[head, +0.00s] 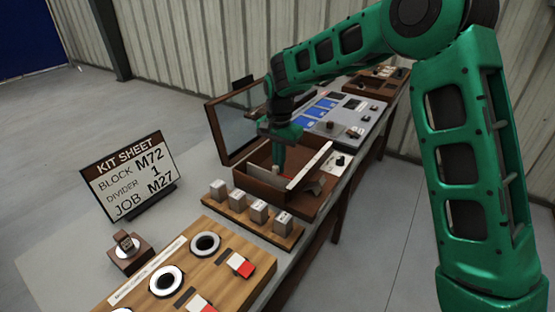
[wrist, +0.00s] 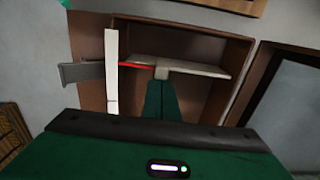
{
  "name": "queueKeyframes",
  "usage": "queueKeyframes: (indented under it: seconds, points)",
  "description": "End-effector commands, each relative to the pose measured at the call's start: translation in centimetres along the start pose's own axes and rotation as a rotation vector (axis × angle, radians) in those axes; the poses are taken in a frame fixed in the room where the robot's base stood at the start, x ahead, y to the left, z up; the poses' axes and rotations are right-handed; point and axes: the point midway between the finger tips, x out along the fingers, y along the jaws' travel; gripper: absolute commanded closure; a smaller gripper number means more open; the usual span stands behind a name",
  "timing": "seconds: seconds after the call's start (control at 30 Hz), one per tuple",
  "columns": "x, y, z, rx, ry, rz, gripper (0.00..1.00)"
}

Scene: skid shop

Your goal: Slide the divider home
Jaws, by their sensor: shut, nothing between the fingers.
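The brown box (head: 250,183) stands on the bench, and it also shows in the wrist view (wrist: 240,60). A thin red line (wrist: 135,65) continues left from that block. My gripper (head: 278,168) points down into the box, shut and empty. In the wrist view its fingertips (wrist: 161,84) are right beside the small block; I cannot tell whether they touch.
A long white strip (head: 310,165) runs along the box's right side (wrist: 111,70). A grey tab (wrist: 80,73) sticks out beyond it. The glass lid (head: 235,125) stands open behind. A rack of several blocks (head: 258,212) stands in front, and the kit sheet (head: 130,175) reads divider 1.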

Motion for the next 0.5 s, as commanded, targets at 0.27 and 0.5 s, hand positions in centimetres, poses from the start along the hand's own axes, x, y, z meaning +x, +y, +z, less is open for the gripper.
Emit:
queueKeyframes:
  seconds: [0.27,0.5]
  points:
    - [0.0,0.0,-0.08,0.0,0.0,0.0,1.0]
    - [-0.03,-0.02,-0.67,0.0,0.0,0.0,1.0]
